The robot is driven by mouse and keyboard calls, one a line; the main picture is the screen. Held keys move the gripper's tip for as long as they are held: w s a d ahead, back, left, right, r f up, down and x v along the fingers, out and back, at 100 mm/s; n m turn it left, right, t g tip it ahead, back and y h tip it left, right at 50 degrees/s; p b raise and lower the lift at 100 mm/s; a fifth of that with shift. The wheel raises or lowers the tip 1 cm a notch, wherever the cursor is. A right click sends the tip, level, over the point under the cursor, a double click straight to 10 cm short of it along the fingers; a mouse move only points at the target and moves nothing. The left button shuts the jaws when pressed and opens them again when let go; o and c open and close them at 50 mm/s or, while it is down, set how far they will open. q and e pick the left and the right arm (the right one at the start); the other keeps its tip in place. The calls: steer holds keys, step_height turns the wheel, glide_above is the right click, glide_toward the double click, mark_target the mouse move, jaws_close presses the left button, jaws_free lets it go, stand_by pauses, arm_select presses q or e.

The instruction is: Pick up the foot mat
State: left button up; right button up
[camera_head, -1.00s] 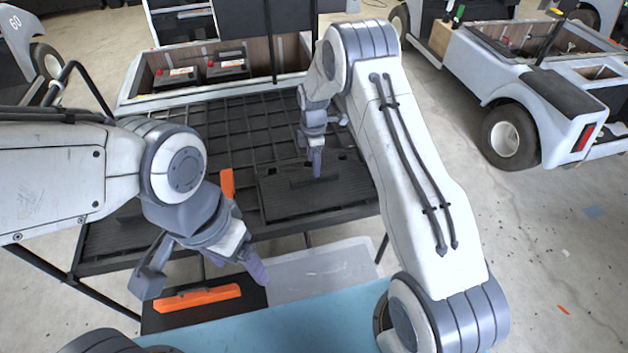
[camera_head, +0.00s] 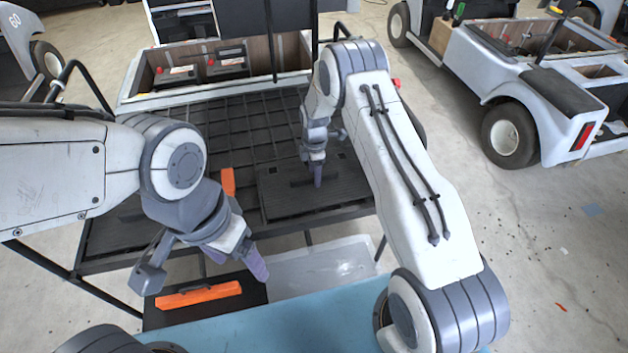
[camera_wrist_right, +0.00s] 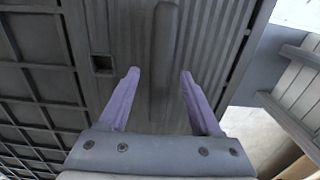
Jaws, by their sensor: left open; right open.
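The foot mat (camera_head: 345,199) looks like a dark ribbed panel with a raised bar handle, lying flat on the black rack. In the right wrist view the ribbed mat (camera_wrist_right: 222,40) shows its bar handle (camera_wrist_right: 164,60) running lengthwise. My right gripper (camera_head: 318,178) points down over the mat. In the wrist view its open purple fingers (camera_wrist_right: 160,90) stand on either side of the handle's near end, apart from it. My left gripper (camera_head: 237,266) is open and empty, above and beside a dark panel with an orange bar (camera_head: 199,296).
The black gridded rack (camera_head: 245,130) spreads under the mat. Beyond it is an open cart compartment (camera_head: 135,80) with two batteries. An orange piece (camera_head: 227,182) stands left of the mat. A grey tray (camera_head: 320,266) and blue surface (camera_head: 290,325) lie nearer me. A white cart (camera_head: 540,90) is parked right.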

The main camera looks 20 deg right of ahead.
steer(key=shift+f, duration=0.15)
steer(key=shift+c, duration=0.3)
jaws_close()
